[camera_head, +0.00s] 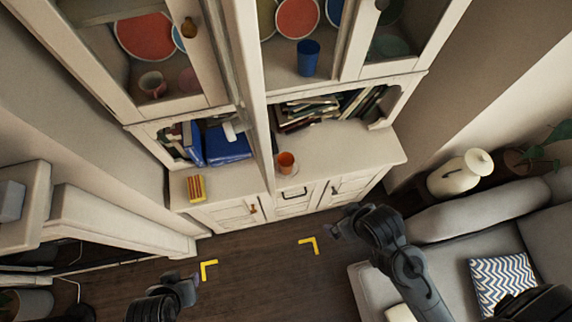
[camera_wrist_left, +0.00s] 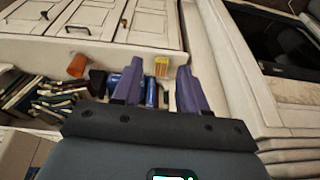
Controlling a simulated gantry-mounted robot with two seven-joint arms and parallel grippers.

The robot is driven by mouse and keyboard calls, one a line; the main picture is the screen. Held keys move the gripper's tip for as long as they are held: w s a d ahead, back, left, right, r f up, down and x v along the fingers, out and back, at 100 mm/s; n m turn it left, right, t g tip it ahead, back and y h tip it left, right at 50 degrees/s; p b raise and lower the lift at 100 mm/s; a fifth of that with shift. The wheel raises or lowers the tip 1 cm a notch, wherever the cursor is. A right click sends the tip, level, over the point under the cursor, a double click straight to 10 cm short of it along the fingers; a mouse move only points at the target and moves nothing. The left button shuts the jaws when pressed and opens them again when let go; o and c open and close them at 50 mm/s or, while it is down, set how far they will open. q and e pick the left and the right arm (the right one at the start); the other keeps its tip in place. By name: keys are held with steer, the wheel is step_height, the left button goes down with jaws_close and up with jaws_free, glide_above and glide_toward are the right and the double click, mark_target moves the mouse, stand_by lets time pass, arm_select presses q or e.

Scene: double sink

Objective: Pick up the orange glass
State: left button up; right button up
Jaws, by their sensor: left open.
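The orange glass (camera_head: 286,162) stands upright on the cabinet counter (camera_head: 240,180), just right of the upright post, near the counter's front edge. In the left wrist view the orange glass (camera_wrist_left: 77,66) is left of my fingers and well beyond them. My left gripper (camera_wrist_left: 157,85) is open and empty, with its two purple fingers apart. In the head view my left gripper (camera_head: 182,282) is low at the left, over the floor and well short of the counter. My right gripper (camera_head: 338,226) is in front of the cabinet's right part; its finger opening is unclear.
Blue binders (camera_head: 222,146) and books (camera_head: 305,112) fill the shelves behind. A blue cup (camera_head: 308,58) is on an upper shelf. A grey sofa (camera_head: 450,225) is at right. The floor before the cabinet is clear.

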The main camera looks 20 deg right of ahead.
arm_select(q)
steer(key=shift+d, duration=0.15)
steer(key=o, duration=1.1)
steer(key=shift+c, duration=0.2)
